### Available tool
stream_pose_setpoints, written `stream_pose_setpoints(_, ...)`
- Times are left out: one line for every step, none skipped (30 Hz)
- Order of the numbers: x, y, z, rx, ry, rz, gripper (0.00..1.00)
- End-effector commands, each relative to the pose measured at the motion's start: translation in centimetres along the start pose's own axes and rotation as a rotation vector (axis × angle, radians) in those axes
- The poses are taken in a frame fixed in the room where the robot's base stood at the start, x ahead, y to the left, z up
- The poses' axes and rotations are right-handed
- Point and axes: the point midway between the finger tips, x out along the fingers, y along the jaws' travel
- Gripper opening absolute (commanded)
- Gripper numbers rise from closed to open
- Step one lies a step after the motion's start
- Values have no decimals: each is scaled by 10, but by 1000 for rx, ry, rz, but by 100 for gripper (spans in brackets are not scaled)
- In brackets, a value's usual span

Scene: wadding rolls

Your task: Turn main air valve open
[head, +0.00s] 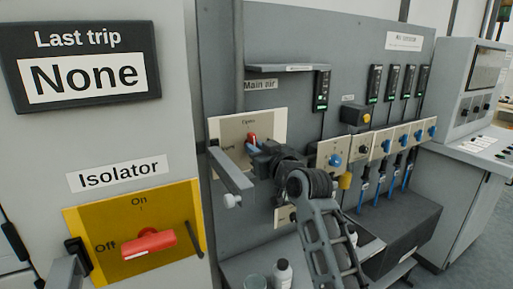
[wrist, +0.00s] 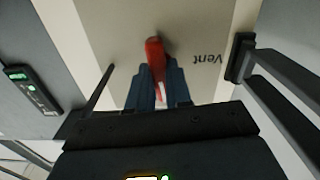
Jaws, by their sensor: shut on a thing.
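The main air valve's red handle (head: 252,137) is on a cream plate (head: 279,123) under the "Main air" label. The plate reads "Open" at its top and "Vent" at its left. My gripper (head: 257,148) is at the handle. In the wrist view, the red handle (wrist: 154,58) runs roughly up and down, with a white mark near its lower end. The blue-grey fingers of my gripper (wrist: 160,88) are shut on it from both sides. "Vent" appears upside down to its right. The wrist view hides the "Open" mark.
A grey bar with a knob (head: 232,178) juts out just left of the valve plate. A shelf (head: 290,68) is above. The yellow isolator panel (head: 85,220), its red handle (head: 148,242) towards "Off", is at left. Blue-knobbed valves (head: 334,160) stand right. Bottles (head: 282,272) are below.

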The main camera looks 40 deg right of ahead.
Motion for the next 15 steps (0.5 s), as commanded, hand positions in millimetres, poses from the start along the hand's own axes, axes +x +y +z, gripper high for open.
stream_pose_setpoints(0, 0, 1, 23, -4, -1, 0)
stream_pose_setpoints(0, 0, 1, 37, -4, -1, 0)
stream_pose_setpoints(0, 0, 1, 52, -4, -1, 0)
stream_pose_setpoints(0, 0, 1, 63, -4, -1, 0)
stream_pose_setpoints(0, 0, 1, 73, -4, -1, 0)
stream_pose_setpoints(0, 0, 2, 84, -4, -1, 0)
stream_pose_setpoints(0, 0, 2, 91, -4, -1, 0)
stream_pose_setpoints(0, 0, 2, 98, -4, -1, 0)
stream_pose_setpoints(0, 0, 2, 105, -4, -1, 0)
stream_pose_setpoints(0, 0, 2, 109, -4, -1, 0)
stream_pose_setpoints(0, 0, 2, 112, -4, -1, 0)
stream_pose_setpoints(0, 0, 2, 115, -4, -1, 0)
stream_pose_setpoints(0, 0, 2, 117, -4, -1, 0)
stream_pose_setpoints(0, 0, 2, 119, -4, -1, 0)
stream_pose_setpoints(0, 0, 2, 120, -4, -1, 0)
